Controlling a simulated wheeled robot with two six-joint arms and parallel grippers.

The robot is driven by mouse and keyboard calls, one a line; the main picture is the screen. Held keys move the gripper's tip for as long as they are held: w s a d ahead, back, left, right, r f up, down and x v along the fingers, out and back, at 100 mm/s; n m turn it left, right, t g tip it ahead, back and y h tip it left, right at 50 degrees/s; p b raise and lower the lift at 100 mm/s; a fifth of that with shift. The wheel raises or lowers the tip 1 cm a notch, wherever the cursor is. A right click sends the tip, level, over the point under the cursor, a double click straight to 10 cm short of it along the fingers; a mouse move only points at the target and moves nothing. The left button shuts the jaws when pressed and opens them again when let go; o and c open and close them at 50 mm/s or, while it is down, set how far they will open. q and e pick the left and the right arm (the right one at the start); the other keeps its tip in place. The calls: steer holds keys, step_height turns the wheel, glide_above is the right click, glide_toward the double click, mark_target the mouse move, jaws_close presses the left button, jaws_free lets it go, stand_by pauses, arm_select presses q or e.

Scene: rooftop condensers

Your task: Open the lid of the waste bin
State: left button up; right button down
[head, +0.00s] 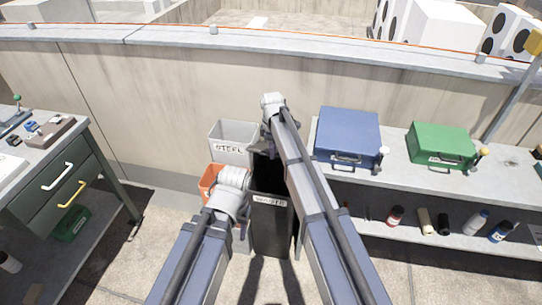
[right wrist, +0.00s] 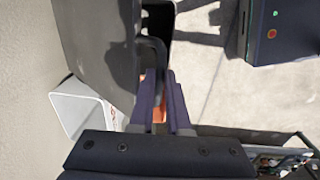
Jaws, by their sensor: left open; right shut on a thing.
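The dark grey waste bin (head: 270,225) stands on the floor in front of the parapet, with a label on its front. Its top looks black and open inside, partly covered by my right arm. In the right wrist view, the dark lid (right wrist: 95,45) is a broad panel with a dark handle (right wrist: 152,50) at its edge. My right gripper (right wrist: 161,85) is shut on this handle; in the head view, it (head: 272,103) is beyond the bin, near the wall. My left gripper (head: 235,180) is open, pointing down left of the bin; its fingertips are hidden.
A grey steel bin (head: 232,132) and an orange bin (head: 207,180) stand close on the left. A shelf bench (head: 400,178) on the right carries a blue case (head: 347,132) and a green case (head: 440,143). A drawer workbench (head: 68,180) stands at the left.

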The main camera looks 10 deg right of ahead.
steer(key=shift+w+d+r, duration=0.2)
steer(key=shift+w, duration=0.25)
steer(key=shift+w+d+r, duration=0.2)
steer(key=shift+w, duration=0.25)
steer(key=c, duration=1.3)
jaws_free()
steer(key=o, duration=0.3)
steer(key=shift+w+f, duration=0.1)
steer(key=shift+f, duration=0.1)
steer(key=shift+o, duration=0.6)
steer(key=shift+s+a+p, duration=0.1)
steer(key=shift+s+p, duration=0.1)
steer(key=shift+p, duration=0.1)
steer(key=shift+r, duration=0.2)
